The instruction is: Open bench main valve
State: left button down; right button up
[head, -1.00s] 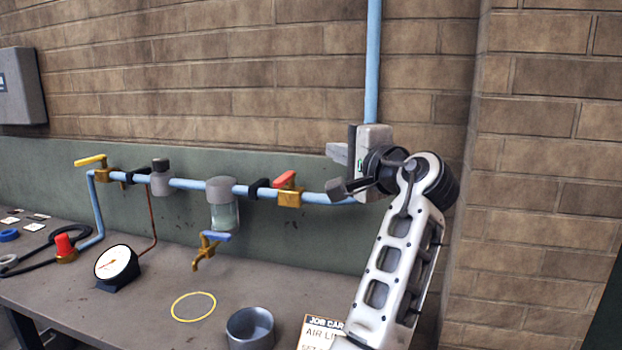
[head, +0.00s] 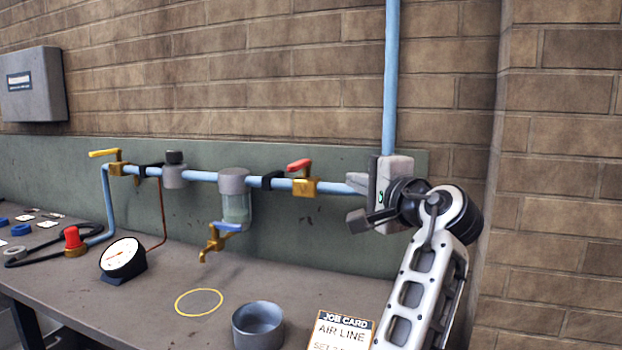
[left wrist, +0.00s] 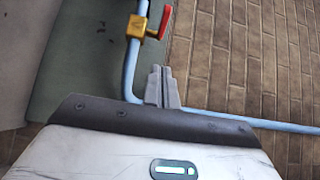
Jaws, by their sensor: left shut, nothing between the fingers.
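A brass valve (head: 304,187) with a red lever (head: 299,165) sits on the blue pipe, nearest to the vertical supply pipe. The valve (left wrist: 137,26) and red lever (left wrist: 166,21) also show at the top of the left wrist view. My left gripper (head: 357,183) is to the right of this valve, at the pipe's right bend, apart from the lever. Its fingers (left wrist: 162,84) are shut and empty. The gripper hides part of the pipe bend. No label shows which valve is the bench main.
A yellow-lever valve (head: 115,162) is at the pipe's left end. A filter bowl (head: 236,205) and blue-handled tap (head: 219,238) hang mid-pipe. A gauge (head: 122,257), grey cup (head: 257,325) and job card (head: 340,330) stand on the bench. The brick wall (head: 250,75) is behind.

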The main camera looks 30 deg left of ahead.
pick_arm(q)
jog(key=p, duration=0.2)
send_near(302, 166)
jog(key=w+a, duration=0.1)
jog(key=w, duration=0.3)
jog(key=shift+s+a+p, duration=0.25)
jog(key=shift+s+a, duration=0.05)
jog(key=shift+a, duration=0.7)
jog(key=shift+s+a+p, duration=0.2)
jog(key=shift+s+a, duration=0.05)
jog(key=shift+a, duration=0.8)
pick_arm(e)
jog(key=shift+s+d+r+n, duration=0.15)
jog(key=shift+d+r+n, duration=0.15)
jog(key=shift+d+r, duration=0.1)
jog(key=shift+a, duration=0.1)
